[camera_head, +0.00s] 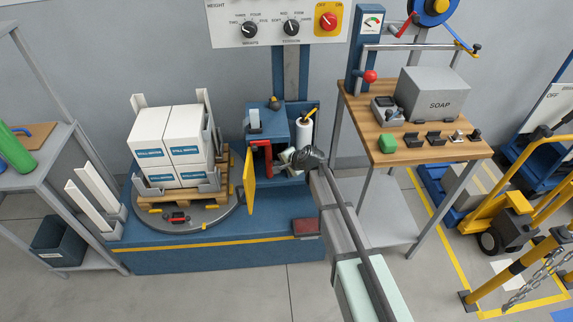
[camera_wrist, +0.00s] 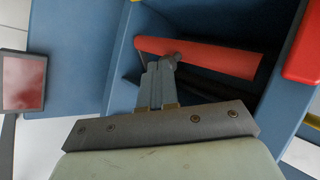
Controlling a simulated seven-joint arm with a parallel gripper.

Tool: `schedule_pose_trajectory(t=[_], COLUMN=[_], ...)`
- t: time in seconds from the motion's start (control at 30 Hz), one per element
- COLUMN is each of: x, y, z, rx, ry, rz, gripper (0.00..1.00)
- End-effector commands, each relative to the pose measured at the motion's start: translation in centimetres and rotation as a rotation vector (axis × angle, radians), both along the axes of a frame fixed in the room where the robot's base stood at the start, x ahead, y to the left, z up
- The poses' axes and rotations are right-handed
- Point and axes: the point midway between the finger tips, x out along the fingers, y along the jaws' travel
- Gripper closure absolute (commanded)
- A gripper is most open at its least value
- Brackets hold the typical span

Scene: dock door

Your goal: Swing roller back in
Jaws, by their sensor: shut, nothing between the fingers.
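The red roller (camera_head: 261,157) stands in the blue film carriage (camera_head: 265,118), beside an open yellow door (camera_head: 249,182). In the wrist view the roller (camera_wrist: 210,57) lies across the picture in front of a dark opening. My gripper (camera_head: 292,156) is at the carriage's right side, below the white film roll (camera_head: 304,132). My wrist hides part of the carriage.
A pallet of white boxes (camera_head: 173,140) stands on the turntable (camera_head: 205,221) at left. A wooden bench (camera_head: 425,150) with a soap box (camera_head: 436,95) is at right. The wrist view shows another red part (camera_wrist: 304,50) at upper right and a red pad (camera_wrist: 24,82) at left.

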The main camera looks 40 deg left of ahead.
Motion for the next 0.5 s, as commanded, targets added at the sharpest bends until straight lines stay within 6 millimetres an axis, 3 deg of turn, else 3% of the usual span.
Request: schedule_pose_trajectory(t=[0.1,0.5], x=[-0.6,-1.6], y=[0.7,3.2], z=[0.0,0.0], rx=[0.000,0.000], ry=[-0.001,0.000], rz=[-0.072,-0.066], gripper=[1.00,1.00])
